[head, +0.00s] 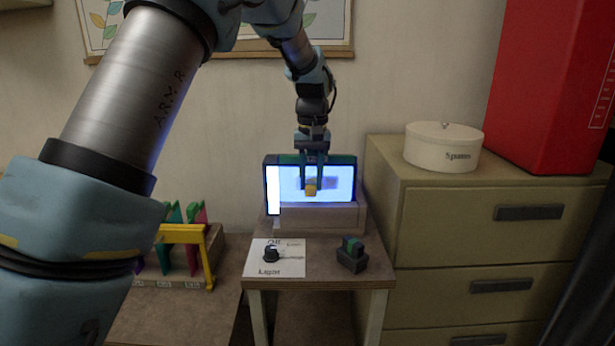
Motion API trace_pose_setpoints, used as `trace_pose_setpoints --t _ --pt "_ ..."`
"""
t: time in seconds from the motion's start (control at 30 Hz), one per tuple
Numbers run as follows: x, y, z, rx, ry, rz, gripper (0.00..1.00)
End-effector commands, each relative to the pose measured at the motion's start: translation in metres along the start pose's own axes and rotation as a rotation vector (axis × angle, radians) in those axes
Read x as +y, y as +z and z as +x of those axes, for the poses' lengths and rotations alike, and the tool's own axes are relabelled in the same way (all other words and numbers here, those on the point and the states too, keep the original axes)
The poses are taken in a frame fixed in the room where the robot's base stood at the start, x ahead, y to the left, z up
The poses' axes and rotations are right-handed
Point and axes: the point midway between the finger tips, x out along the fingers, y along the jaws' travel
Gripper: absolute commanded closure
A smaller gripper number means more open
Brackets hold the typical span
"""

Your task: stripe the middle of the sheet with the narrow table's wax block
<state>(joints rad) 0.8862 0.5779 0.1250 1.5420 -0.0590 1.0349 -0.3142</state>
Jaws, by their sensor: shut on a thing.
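My gripper (311,186) is shut on a small orange-tan block (311,191), which looks like the wax block. It holds the block in front of the lit, upright sheet (343,190), which stands in a dark frame on the narrow table (318,277). The sheet glows white at its left edge and blue elsewhere. A darker bluish patch shows around the fingers near its middle; I cannot tell whether it is a mark or shadow. I cannot tell whether the block touches the sheet. My fingers hide part of the sheet.
A grey ledge (335,217) runs before the sheet. A black knob (271,253) on a white card and a dark green-topped block (351,254) sit on the narrow table. Drawers (470,240) stand close at right. A yellow rack (182,236) with coloured panels is at left.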

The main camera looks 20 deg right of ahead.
Motion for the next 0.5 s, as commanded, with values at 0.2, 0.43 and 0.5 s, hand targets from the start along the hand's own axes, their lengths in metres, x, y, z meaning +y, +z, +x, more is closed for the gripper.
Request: trace_pose_setpoints --t 0.2,0.43,0.5 --pt "-0.011 -0.002 -0.001 0.005 0.000 -0.004 1.00" --pt "-0.031 -0.001 -0.001 0.006 0.000 -0.004 1.00" --pt "-0.037 -0.001 -0.001 0.006 0.000 -0.004 1.00"
